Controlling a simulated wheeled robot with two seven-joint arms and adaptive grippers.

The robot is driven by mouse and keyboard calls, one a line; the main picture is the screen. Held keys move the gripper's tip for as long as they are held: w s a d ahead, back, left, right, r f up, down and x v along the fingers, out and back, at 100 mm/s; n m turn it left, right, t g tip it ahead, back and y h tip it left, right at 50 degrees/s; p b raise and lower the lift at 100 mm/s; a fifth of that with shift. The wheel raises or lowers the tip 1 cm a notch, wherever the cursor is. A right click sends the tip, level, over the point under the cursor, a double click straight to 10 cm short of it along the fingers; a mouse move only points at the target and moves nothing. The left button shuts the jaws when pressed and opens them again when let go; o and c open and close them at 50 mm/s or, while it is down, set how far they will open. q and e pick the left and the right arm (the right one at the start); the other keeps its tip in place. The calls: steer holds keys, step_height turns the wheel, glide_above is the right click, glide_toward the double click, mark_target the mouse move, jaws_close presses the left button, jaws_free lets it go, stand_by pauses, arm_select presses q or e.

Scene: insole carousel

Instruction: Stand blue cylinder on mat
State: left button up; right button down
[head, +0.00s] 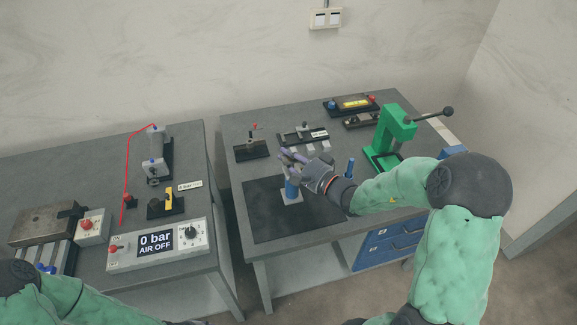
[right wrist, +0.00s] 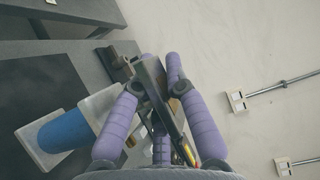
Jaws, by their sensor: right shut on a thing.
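The blue cylinder (head: 292,187) is upright over the dark mat (head: 262,228), with a pale square plate at its foot. In the right wrist view the blue cylinder (right wrist: 67,131) is at the left, with the pale plate at its far end and a grey part at its near end. My right gripper (head: 295,160) is at the cylinder's upper end and shut on it. The purple fingers partly hide the grip, and whether the foot touches the mat is unclear. My left gripper is out of view.
A small blue peg (head: 351,167) stands right of my right gripper. A green press (head: 391,137) and a clamp fixture (head: 303,136) stand behind. A pressure box (head: 157,245) is on the left table. The mat's front part is clear.

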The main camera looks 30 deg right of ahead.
step_height(320, 180, down, 6)
steer(key=w+d+b, duration=0.1)
steer(key=w, duration=0.1)
steer(key=shift+w+d+f, duration=0.25)
steer(key=shift+w+d, duration=0.05)
steer(key=shift+w, duration=0.1)
steer(key=c, duration=1.3)
jaws_free()
steer(key=shift+f, duration=0.15)
steer(key=shift+o, duration=0.2)
steer(key=v, duration=1.2)
